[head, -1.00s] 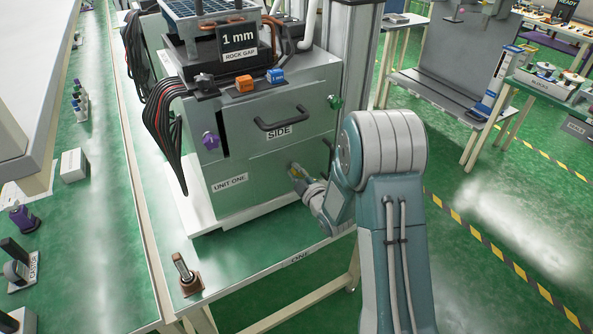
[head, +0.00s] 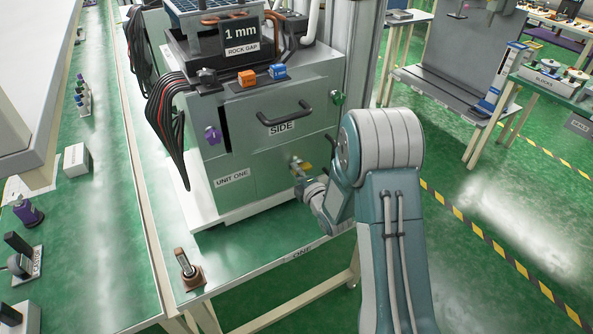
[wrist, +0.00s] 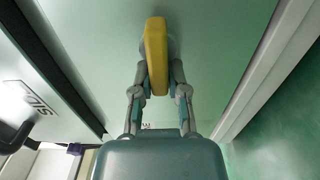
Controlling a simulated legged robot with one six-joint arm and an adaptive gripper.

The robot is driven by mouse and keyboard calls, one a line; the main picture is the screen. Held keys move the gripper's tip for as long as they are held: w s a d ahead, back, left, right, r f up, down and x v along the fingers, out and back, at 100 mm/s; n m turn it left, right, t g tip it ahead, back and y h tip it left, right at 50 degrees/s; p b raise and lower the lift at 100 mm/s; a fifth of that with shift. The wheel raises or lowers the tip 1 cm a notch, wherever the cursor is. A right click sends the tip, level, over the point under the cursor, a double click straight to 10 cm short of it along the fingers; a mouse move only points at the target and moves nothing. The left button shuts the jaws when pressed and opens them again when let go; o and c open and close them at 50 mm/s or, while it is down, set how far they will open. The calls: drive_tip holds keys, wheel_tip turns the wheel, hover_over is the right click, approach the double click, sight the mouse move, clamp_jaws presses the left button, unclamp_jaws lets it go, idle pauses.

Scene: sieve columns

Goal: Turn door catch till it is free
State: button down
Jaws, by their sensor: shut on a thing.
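The yellow door catch (wrist: 156,50) is a bar on the pale green panel of the machine. In the wrist view it lies nearly lengthwise in the picture, between the two fingers of my gripper (wrist: 159,80), which are shut on it. In the head view my gripper (head: 298,165) is at the lower right of the machine's front, and a bit of the yellow catch (head: 307,167) shows beside the fingers. The door (head: 262,110) with the black handle (head: 285,119) and SIDE label is above the catch and looks closed. The catch's pivot is hidden.
The machine stands on a bench (head: 245,265) marked ONE. A purple knob (head: 212,135) is at the door's left and a green knob (head: 337,98) at its right. A small brown stand (head: 188,268) is on the bench's front left. The floor to the right is clear.

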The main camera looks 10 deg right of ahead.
drive_tip(key=shift+s+a+f, duration=0.15)
drive_tip(key=shift+f, duration=0.15)
drive_tip(key=c, duration=0.8)
unclamp_jaws()
drive_tip(key=shift+o, duration=0.8)
drive_tip(key=shift+r, duration=0.1)
drive_tip(key=v, duration=1.1)
drive_tip(key=shift+s, duration=0.35)
